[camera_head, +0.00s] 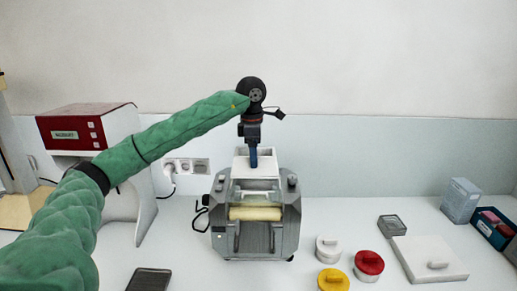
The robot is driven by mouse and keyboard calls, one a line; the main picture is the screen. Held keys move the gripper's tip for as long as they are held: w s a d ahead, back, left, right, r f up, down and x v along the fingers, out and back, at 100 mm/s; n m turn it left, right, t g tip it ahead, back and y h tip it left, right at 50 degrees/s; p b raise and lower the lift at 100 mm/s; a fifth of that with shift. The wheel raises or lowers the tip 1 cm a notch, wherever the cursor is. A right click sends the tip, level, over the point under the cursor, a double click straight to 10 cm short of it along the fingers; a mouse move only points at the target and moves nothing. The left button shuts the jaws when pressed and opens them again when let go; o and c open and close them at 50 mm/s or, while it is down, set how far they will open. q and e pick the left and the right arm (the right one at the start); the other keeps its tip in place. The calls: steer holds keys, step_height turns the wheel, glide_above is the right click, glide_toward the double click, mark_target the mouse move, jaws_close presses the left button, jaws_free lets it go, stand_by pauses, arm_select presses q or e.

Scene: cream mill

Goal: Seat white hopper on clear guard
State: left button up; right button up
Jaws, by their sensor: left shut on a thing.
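The white hopper (268,171) is a small open-topped box at the top of the grey cream mill (285,225). My left gripper (253,162) reaches down from above with blue fingers and is shut on the hopper, near its middle. The clear guard (240,196) is a see-through cover on the mill's upper front, just below the hopper, with a cream-coloured roller under it. The hopper's underside is hidden, so I cannot tell whether it touches the guard or hangs just above it. My right gripper is not in view.
A red and white machine (95,130) stands at the left. White (328,250), yellow (333,280) and red (369,265) lidded pots and a white slab with a handle (430,258) lie to the mill's right. A dark tray (149,280) lies front left.

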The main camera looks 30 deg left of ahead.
arm_select(q)
steer(key=shift+w+d+f, duration=0.1)
steer(key=shift+d+f, duration=0.05)
steer(key=shift+f, duration=0.1)
steer(key=shift+f+b, duration=0.4)
steer(key=shift+f, duration=1.05)
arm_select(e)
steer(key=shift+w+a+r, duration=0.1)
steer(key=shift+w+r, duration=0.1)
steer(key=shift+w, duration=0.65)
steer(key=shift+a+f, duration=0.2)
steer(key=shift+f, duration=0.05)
arm_select(q)
steer(key=shift+b, duration=0.3)
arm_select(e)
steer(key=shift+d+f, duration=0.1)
